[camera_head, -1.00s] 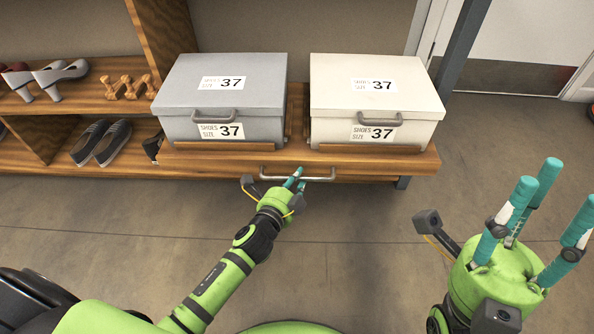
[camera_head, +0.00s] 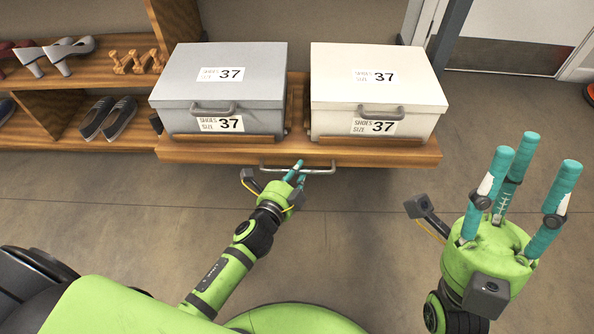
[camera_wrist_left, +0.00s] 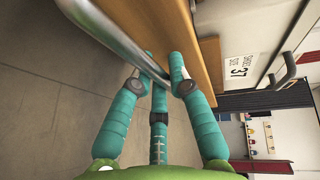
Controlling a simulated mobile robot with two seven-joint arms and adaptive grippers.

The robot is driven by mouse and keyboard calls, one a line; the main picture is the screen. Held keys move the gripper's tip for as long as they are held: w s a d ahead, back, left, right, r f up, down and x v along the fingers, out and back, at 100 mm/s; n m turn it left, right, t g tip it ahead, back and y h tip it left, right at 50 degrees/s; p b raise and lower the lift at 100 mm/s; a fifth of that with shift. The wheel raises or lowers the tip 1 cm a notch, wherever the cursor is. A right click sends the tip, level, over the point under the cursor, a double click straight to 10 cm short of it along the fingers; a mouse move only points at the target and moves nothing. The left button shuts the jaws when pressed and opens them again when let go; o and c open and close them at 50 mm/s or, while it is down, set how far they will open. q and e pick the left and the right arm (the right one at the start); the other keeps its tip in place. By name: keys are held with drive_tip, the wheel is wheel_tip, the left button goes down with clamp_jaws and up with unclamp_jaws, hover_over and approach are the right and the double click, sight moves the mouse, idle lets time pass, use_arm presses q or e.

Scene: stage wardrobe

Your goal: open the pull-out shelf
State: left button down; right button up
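The pull-out shelf (camera_head: 300,150) is a wooden board at the bottom of the rack, standing out past the lower rack shelf on the left. It carries a grey shoe box (camera_head: 222,75) and a white shoe box (camera_head: 375,75). A metal bar handle (camera_head: 325,169) runs along its front edge; it crosses the left wrist view (camera_wrist_left: 110,32). My left gripper (camera_head: 295,172) is at the handle's middle, its fingers (camera_wrist_left: 162,68) closed around the bar from both sides. My right gripper (camera_head: 530,165) is open and empty, fingers up, right of the shelf.
A dark post (camera_head: 448,35) stands behind the white box. The grey floor (camera_head: 360,240) before the shelf is clear.

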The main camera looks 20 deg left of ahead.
use_arm(q)
drive_tip(key=c, duration=1.2)
unclamp_jaws()
drive_tip(key=shift+o, duration=0.2)
drive_tip(key=v, duration=1.2)
